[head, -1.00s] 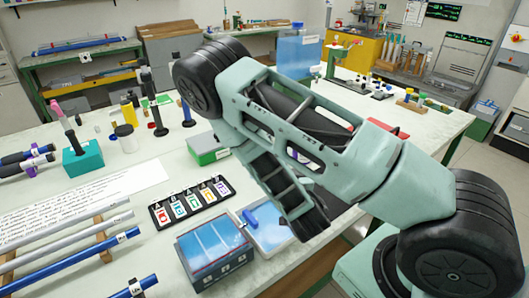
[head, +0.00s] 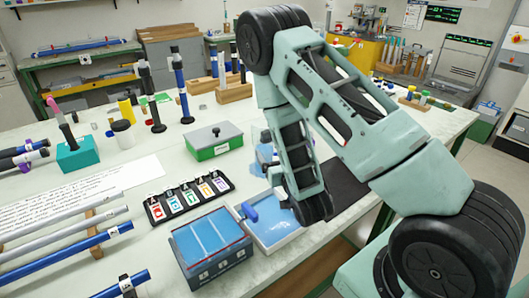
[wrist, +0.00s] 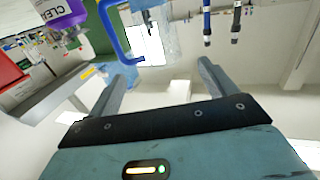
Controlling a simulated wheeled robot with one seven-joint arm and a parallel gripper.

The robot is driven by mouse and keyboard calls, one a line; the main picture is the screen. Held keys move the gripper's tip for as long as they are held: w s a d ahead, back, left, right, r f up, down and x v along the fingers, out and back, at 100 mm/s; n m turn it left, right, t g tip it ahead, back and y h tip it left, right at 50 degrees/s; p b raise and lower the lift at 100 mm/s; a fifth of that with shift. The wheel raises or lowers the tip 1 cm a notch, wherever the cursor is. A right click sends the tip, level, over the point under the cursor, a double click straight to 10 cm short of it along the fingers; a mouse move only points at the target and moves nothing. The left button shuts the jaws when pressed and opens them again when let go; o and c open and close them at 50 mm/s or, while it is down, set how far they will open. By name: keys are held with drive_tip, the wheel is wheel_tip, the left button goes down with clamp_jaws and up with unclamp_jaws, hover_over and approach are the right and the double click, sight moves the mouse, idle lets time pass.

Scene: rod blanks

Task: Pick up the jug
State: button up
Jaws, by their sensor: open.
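The jug (wrist: 153,25) shows at the top of the wrist view as a clear, pale body with a blue loop handle (wrist: 110,38) on its left. In the head view, a pale blue shape (head: 264,154) behind my arm looks like the jug, mostly hidden. My gripper (wrist: 163,62) is open and empty. Its fingers point toward the jug, with the handle near the left fingertip and the body ahead of the gap. I cannot tell the distance left between them. In the head view my gripper is hidden behind my arm.
A green box with a grey lid (head: 214,141) stands left of the pale shape. A shallow tray (head: 285,244), a blue-topped box (head: 212,250) and a row of labelled cards (head: 190,200) lie in front. Upright rods (head: 182,85) stand behind.

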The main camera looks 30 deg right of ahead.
sight(267, 136)
drive_tip(key=b+x, duration=0.4)
drive_tip(key=b, duration=0.3)
drive_tip(key=shift+w+f, duration=0.15)
drive_tip(key=shift+w, duration=0.15)
drive_tip(key=shift+d+b, duration=0.1)
drive_tip(key=shift+b, duration=0.4)
drive_tip(key=b, duration=0.3)
drive_tip(key=shift+w+d, duration=0.1)
drive_tip(key=shift+w, duration=0.15)
drive_tip(key=shift+w+r, duration=0.2)
drive_tip(key=shift+r, duration=0.05)
drive_tip(key=shift+w+d+r, duration=0.1)
drive_tip(key=shift+w+d, duration=0.1)
drive_tip(key=shift+w, duration=0.35)
drive_tip(key=shift+f+p+x, duration=0.15)
drive_tip(key=shift+p+x, duration=0.25)
drive_tip(key=shift+x, duration=1.15)
drive_tip(key=shift+f+p+x, duration=0.15)
drive_tip(key=shift+p+x, duration=0.25)
drive_tip(key=shift+x, duration=1.15)
drive_tip(key=shift+d, duration=0.1)
drive_tip(key=c, duration=1.6)
